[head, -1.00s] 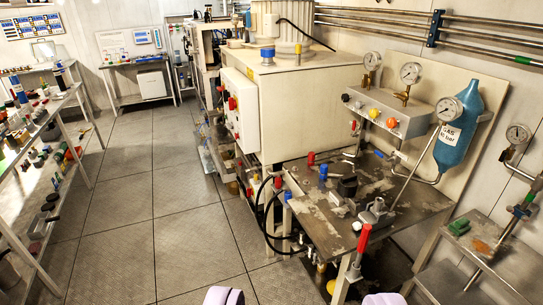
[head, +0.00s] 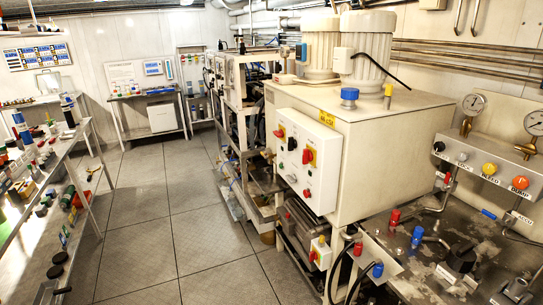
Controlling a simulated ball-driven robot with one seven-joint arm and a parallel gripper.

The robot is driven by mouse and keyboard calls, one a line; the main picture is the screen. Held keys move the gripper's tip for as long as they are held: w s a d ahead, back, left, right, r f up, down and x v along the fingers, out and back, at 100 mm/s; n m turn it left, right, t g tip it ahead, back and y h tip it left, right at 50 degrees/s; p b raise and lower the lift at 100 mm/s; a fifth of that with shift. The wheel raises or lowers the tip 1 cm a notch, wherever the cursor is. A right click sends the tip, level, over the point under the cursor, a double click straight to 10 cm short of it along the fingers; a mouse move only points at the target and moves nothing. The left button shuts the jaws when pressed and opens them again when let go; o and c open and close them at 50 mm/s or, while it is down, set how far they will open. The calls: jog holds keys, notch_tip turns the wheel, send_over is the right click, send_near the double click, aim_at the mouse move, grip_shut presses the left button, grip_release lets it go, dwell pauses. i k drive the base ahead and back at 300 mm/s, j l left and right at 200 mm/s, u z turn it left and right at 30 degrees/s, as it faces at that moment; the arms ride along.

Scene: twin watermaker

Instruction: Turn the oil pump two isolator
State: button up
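A white electrical box (head: 322,189) is mounted on the front of a large cream tank (head: 376,130). It carries two red rotary switches on yellow plates, an upper left one (head: 280,132) and a right one (head: 308,156), with small buttons and lamps around them. A third red-and-yellow switch (head: 319,254) sits on a smaller box lower down, under the tank. The labels are too small to read, so I cannot tell which switch is the oil pump two isolator. My gripper is outside this view.
Two ribbed cream motors (head: 366,48) stand on the tank. A steel bench (head: 440,250) with valves and fittings fills the lower right, below a gauge panel (head: 490,165). A cluttered shelf table (head: 52,165) runs along the left. The tiled floor (head: 165,215) between is clear.

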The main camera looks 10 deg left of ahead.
aim_at(307, 156)
jog(key=i+j, duration=0.1)
jog(key=i, duration=0.45)
jog(key=i+z, duration=0.1)
jog(key=i, duration=0.45)
jog(key=i+j, duration=0.2)
jog(key=i, duration=0.4)
jog(key=i+j, duration=0.1)
jog(key=i, duration=0.45)
jog(key=i+j+z, duration=0.1)
jog(key=i, duration=0.45)
